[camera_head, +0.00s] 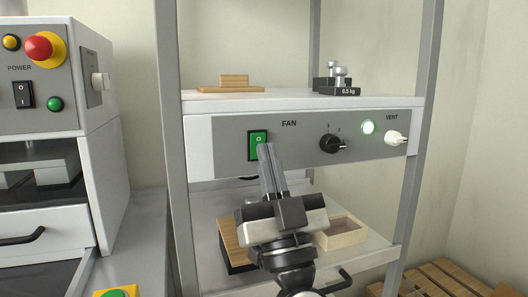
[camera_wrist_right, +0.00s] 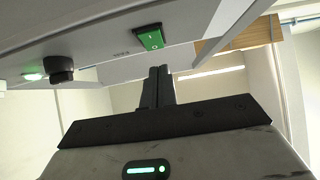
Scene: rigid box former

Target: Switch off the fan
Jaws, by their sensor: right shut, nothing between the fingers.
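The fan switch (camera_head: 257,144) is a green rocker in a black frame, under the FAN label on the grey panel (camera_head: 230,130) of the shelf unit. My right gripper (camera_head: 265,148) is shut and empty, its fingertips just in front of the lower right part of the switch in the head view. In the right wrist view the green switch (camera_wrist_right: 151,38) is beyond the fingertips (camera_wrist_right: 159,70), with a small gap seen between them in the picture. I cannot tell whether they touch. My left gripper is in neither view.
On the same panel are a black knob (camera_head: 331,143), a lit round lamp (camera_head: 367,127) and a white VENT knob (camera_head: 396,138). Weights (camera_head: 339,81) and a wooden block (camera_head: 234,80) stand on the shelf above. A machine with a red button (camera_head: 40,47) is at left.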

